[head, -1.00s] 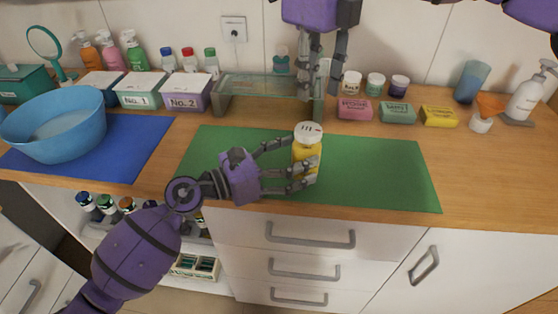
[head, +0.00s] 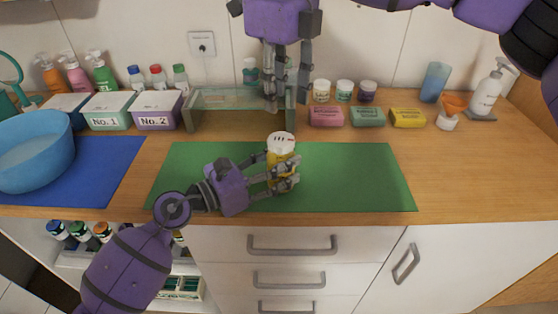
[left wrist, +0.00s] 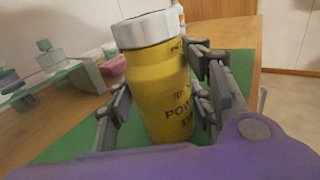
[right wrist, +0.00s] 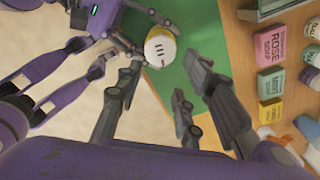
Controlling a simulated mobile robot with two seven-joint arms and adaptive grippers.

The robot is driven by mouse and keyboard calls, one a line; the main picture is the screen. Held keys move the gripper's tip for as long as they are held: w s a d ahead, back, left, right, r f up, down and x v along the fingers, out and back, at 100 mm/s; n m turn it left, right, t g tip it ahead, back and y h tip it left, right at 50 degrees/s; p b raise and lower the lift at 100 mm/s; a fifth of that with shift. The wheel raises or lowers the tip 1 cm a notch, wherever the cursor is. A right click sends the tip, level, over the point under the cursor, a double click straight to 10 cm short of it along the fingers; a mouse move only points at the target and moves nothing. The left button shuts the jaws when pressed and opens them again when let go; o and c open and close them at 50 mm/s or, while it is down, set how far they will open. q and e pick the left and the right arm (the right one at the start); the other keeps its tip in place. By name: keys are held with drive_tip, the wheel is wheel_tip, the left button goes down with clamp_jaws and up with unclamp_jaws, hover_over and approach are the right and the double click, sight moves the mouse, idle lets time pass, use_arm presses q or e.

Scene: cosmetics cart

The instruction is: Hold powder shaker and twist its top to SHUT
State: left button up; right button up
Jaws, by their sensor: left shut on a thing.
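The powder shaker (head: 275,161) has a yellow body and a white top (head: 281,143) with dark slots and a small red mark. It stands upright over the green mat. My left gripper (head: 282,178) is shut around its body from the left. The left wrist view shows the yellow body (left wrist: 160,95) between the fingers, with black lettering partly visible. My right gripper (head: 285,98) points down above and behind the shaker, open and empty. In the right wrist view, the white top (right wrist: 160,46) appears beyond its spread fingers, not touched by them.
The green mat (head: 350,180) is clear right of the shaker. A glass shelf (head: 225,97) stands behind, with boxes (head: 157,118) left of it. Soap bars (head: 367,117) and jars (head: 344,91) are at the back right. A blue bowl (head: 35,155) sits at left.

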sight(279, 140)
drive_tip(key=o, duration=0.3)
drive_tip(key=shift+s+a+r+m, duration=0.1)
drive_tip(key=shift+r+m, duration=0.25)
drive_tip(key=shift+r, duration=0.2)
drive_tip(key=shift+s+a+r+m, duration=0.1)
drive_tip(key=shift+r+m, duration=0.25)
drive_tip(key=shift+r, duration=0.2)
wheel_tip(279, 140, down, 12)
drive_tip(key=shift+r, duration=0.1)
drive_tip(key=shift+c, duration=0.5)
drive_tip(key=c, duration=1)
